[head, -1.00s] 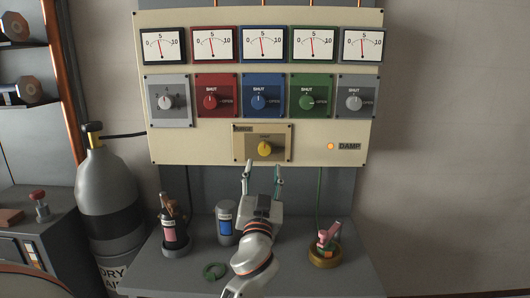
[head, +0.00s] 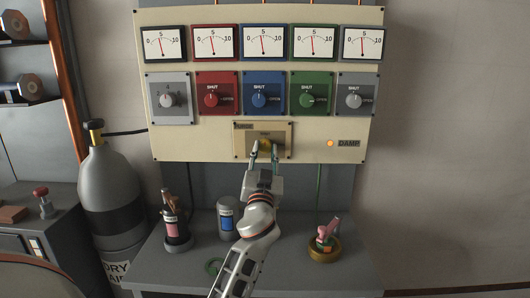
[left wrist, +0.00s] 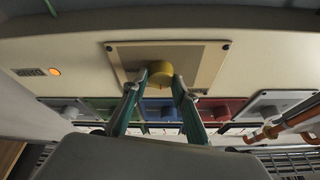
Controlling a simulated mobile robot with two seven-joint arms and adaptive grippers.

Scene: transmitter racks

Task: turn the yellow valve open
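The yellow valve (head: 264,142) is a round knob on a tan plate (head: 283,132) low in the middle of the cream panel. My left gripper (head: 264,149) is at the knob, with one fingertip on each side. In the left wrist view the yellow knob (left wrist: 160,71) shows between and just beyond the fingertips of the left gripper (left wrist: 156,84). A gap shows between the knob and the left-hand finger, so the gripper looks open. The fingers partly hide the knob in the head view, and its setting is unclear. My right gripper is not in view.
Red (head: 212,100), blue (head: 259,100) and green (head: 306,100) knobs sit above, between two grey ones, under a row of gauges. An orange lamp (head: 330,143) glows at right.

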